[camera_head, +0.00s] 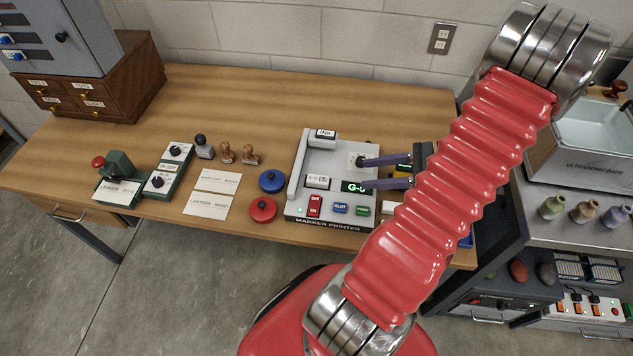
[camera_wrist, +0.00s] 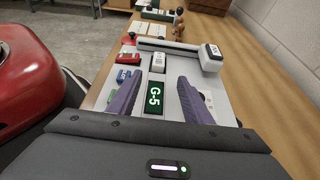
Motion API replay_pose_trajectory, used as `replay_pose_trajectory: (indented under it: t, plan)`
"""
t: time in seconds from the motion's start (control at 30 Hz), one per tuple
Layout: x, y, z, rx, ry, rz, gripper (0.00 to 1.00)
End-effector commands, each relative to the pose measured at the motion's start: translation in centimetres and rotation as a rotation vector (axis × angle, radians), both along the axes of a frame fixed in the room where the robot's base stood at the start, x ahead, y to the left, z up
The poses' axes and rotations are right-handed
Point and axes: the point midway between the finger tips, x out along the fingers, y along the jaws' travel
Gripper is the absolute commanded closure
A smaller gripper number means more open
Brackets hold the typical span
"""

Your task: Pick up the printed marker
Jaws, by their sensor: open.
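The marker printer (camera_head: 297,211) is a pale grey machine on the wooden table; its body also shows in the wrist view (camera_wrist: 192,112). A small white piece with dark print (camera_head: 318,181), which looks like the printed marker, lies on its face left of the green-lit display (camera_head: 352,187). In the wrist view this white piece (camera_wrist: 158,63) is just beyond the display (camera_wrist: 154,97), which reads G-5. My gripper (camera_head: 362,172) is open and empty over the printer, right of the white piece. Its purple fingers (camera_wrist: 161,78) point toward the piece without touching it.
The printer has a raised INK block (camera_head: 325,134), a red switch (camera_head: 314,206) and small buttons. Blue (camera_head: 272,180) and red (camera_head: 263,210) round pads, white cards (camera_head: 206,205) and stamps stand to the left. An ultrasonic bath (camera_head: 590,150) stands at right.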

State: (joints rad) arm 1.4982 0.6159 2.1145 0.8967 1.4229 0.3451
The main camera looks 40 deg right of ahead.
Motion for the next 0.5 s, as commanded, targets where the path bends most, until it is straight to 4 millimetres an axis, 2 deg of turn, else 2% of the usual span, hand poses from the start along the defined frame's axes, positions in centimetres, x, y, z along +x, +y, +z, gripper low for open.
replay_pose_trajectory:
  t: [0.17, 0.5]
  plan:
    - [0.9, 0.8, -0.5, 0.001, 0.001, 0.003, 0.55]
    - [4.6, 3.7, -2.4, 0.002, 0.002, 0.004, 0.55]
